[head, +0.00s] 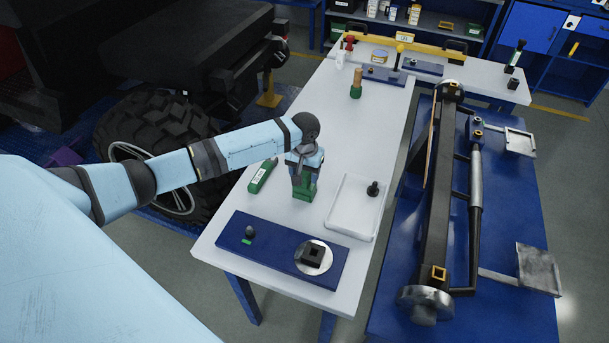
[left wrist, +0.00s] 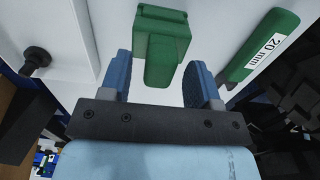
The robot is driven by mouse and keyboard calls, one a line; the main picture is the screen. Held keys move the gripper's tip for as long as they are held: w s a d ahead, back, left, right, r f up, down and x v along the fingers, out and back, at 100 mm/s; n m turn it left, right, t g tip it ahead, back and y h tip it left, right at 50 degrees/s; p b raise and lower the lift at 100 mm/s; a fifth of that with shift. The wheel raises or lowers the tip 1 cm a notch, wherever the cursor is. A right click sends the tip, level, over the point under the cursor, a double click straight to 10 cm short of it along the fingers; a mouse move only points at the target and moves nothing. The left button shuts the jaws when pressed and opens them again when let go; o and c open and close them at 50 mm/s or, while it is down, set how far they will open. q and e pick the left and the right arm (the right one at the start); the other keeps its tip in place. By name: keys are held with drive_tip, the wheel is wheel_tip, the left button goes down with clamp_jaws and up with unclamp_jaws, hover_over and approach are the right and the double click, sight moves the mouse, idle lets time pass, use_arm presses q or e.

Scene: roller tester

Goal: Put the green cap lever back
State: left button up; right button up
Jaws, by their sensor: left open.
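A green block-shaped piece (head: 304,187), which may be the green cap lever, stands on the white table below my left gripper. In the left wrist view the green piece (left wrist: 165,48) has a wider lipped part and a narrower part that reaches between the fingers. My left gripper (head: 304,166) points down over it. Its blue fingers (left wrist: 160,80) are open on both sides of the narrow part, with a gap at each side. The gripper hides the piece's top in the head view. My right gripper is not in view.
A green bar labelled 20 mm (head: 263,176) lies left of the piece. A white tray (head: 337,231) with a black knob is at the right. A blue board (head: 275,262) with a round plate is in front. A green-based stand (head: 356,91) is farther back.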

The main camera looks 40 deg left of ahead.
use_arm(q)
wheel_tip(320, 180, up, 11)
idle(0.3)
idle(0.4)
